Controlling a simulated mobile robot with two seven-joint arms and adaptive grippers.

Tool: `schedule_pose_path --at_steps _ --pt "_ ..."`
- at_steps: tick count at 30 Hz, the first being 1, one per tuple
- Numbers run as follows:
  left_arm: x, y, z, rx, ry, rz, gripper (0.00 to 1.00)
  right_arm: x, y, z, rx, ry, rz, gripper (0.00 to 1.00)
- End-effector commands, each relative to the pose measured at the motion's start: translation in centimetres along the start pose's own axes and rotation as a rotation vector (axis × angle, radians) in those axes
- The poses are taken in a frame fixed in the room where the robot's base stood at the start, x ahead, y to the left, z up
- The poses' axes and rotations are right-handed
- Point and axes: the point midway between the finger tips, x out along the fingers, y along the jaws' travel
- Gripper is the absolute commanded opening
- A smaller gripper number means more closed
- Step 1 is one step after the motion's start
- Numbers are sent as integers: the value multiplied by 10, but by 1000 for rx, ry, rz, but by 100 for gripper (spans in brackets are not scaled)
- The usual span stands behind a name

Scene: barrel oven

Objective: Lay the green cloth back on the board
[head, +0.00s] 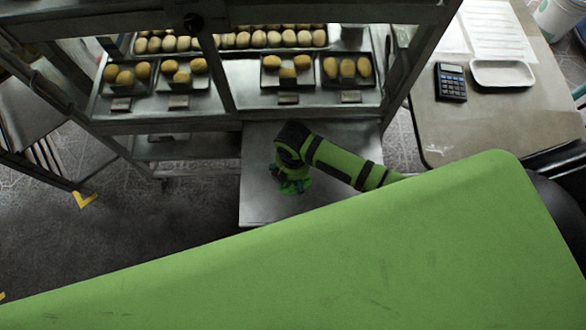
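My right arm reaches in from the right, and its gripper (291,184) points down over a pale grey flat board (262,205) in front of the shelves. Something bright green and crumpled, seemingly the green cloth (296,188), shows at the fingertips. It is small and partly hidden by the gripper. I cannot tell whether the fingers are closed on it, or whether it touches the board. My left gripper is not in view.
A metal rack with trays of buns (288,70) stands behind the board. At right, a table (470,130) holds a calculator (451,82), a white tray (503,74) and papers (497,32). A large green surface, likely my own body, hides the foreground.

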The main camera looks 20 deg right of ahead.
Motion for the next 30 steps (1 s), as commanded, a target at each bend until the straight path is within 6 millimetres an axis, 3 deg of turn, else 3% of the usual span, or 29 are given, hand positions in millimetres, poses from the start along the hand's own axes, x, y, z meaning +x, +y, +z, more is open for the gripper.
schedule_pose_path --at_steps 10,21,22,23,30 --pt "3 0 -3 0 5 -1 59 39 1 -1 1 -1 -1 58" --pt "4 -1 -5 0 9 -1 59 44 2 -1 1 -1 0 58" --pt "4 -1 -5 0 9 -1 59 44 1 -1 1 -1 0 88" --pt "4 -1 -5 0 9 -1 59 43 2 -1 1 -1 0 100" --pt "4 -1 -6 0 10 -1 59 43 1 -1 1 -1 0 100"
